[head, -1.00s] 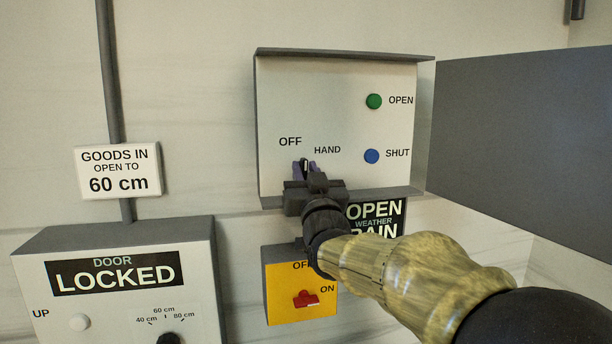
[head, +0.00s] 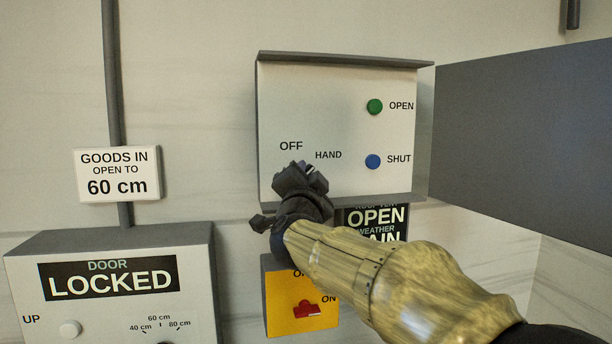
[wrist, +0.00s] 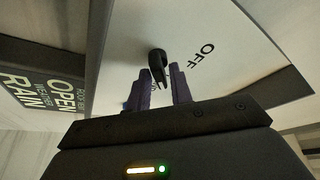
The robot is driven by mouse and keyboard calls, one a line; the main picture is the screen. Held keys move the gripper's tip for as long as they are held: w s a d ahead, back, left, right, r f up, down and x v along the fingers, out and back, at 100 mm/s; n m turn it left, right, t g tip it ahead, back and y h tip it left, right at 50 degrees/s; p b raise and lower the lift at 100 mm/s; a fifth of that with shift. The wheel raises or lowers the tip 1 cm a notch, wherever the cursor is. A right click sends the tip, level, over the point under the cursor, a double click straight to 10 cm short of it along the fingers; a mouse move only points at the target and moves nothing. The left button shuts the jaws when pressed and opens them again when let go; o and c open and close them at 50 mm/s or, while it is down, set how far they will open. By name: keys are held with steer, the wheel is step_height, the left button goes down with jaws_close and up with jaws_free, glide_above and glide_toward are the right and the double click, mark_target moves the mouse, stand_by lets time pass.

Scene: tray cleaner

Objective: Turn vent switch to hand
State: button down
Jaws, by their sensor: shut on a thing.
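The vent switch (wrist: 157,62) is a black knob on the white panel face (head: 335,100), below the printed OFF and HAND labels. In the wrist view its handle reaches down between my two purple fingers. My gripper (wrist: 161,88) is shut on it. In the head view my gripper (head: 306,172) is rolled over at the panel's lower left and hides most of the switch. A small pale mark at the fingertips leans up and right, toward HAND. The exact pointer angle is hard to tell.
Green OPEN (head: 375,106) and blue SHUT (head: 373,161) buttons sit to the right. A grey panel door (head: 520,150) stands out at the right. Below are a yellow box with a red switch (head: 308,309) and the DOOR LOCKED box (head: 110,240).

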steer(key=shift+m+g+h+p, duration=0.4)
steer(key=shift+m+h, duration=0.1)
steer(key=shift+m, duration=1)
steer(key=c, duration=1.5)
jaws_free()
